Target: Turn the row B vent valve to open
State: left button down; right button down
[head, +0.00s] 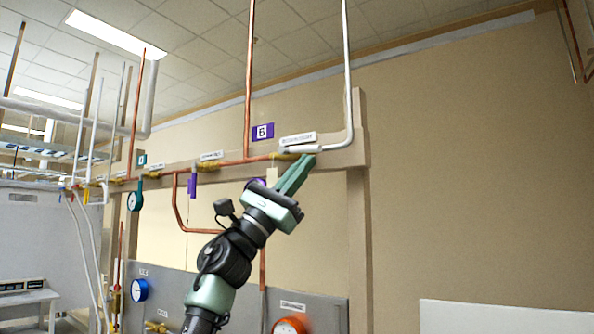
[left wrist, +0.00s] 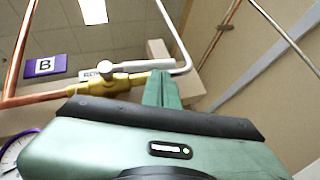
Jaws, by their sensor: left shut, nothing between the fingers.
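A purple sign marked B hangs above the copper pipe in the left wrist view (left wrist: 45,66); the sign also shows in the head view (head: 263,132). Right of the sign, a brass valve (left wrist: 97,86) sits in the line, and it is small in the head view (head: 285,157). A pale bar, perhaps its lever or white pipe, runs right from it. My left gripper (head: 309,158) is raised to the pipe, its green fingers shut and empty. In the left wrist view the fingertips (left wrist: 163,76) overlap the pipe just right of the valve; contact is unclear. My right gripper is out of view.
A beige beam (head: 354,150) and post stand behind the valve. A white pipe (head: 347,70) drops from the ceiling beside it. A purple tag (head: 192,186), a teal gauge (head: 134,200) and further brass valves are to the left. An orange gauge (head: 289,326) is below.

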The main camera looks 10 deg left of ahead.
pick_arm(q)
jog(key=shift+d+r, duration=0.3)
jog(key=shift+d, duration=0.05)
jog(key=shift+a, duration=0.1)
dwell(0.3)
